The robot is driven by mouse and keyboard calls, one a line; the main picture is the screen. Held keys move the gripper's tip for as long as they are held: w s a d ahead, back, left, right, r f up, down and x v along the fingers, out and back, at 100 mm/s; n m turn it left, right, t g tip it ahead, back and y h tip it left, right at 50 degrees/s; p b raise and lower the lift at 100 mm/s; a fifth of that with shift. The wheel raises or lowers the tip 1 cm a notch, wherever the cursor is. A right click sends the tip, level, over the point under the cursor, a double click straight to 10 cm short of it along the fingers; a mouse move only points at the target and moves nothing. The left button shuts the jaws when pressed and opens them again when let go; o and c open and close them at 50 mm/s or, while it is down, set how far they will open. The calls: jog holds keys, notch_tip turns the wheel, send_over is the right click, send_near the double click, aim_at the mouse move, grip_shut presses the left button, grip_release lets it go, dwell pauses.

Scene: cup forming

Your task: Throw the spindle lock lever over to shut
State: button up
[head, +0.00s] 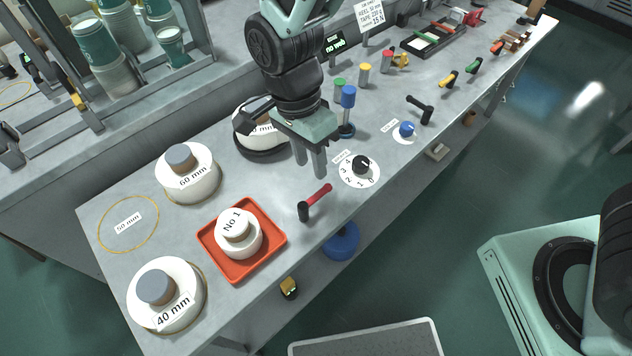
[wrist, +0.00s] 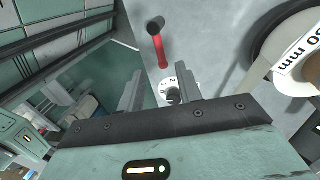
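A lever with a red handle (head: 318,194) and a black end (head: 303,211) is on the bench near its front edge. No label on it can be read, so I cannot tell for sure that it is the spindle lock lever. It also shows in the wrist view (wrist: 161,48), beyond the fingertips. A second, all-black lever (head: 421,109) stands further right along the bench. My gripper (head: 310,172) points down, just above and behind the red lever, apart from it. In the wrist view its two fingers (wrist: 158,88) are apart with nothing held.
A numbered white dial with a black knob (head: 361,166) is right of my gripper. A blue-topped post (head: 348,98) stands behind it. An orange tray (head: 212,248) holding a white "No 1" piece (head: 238,232) is at left, among weights marked 60 mm (head: 188,184) and 40 mm (head: 167,305).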

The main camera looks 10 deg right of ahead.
aim_at(317, 193)
jog(key=f, duration=0.5)
jog(key=s+f, duration=0.1)
jog(key=f, duration=0.1)
jog(key=shift+s+d+f+p, duration=0.1)
jog(key=shift+d+f+p, duration=0.1)
jog(key=shift+d+p, duration=0.2)
jog(key=shift+c, duration=0.3)
grip_shut()
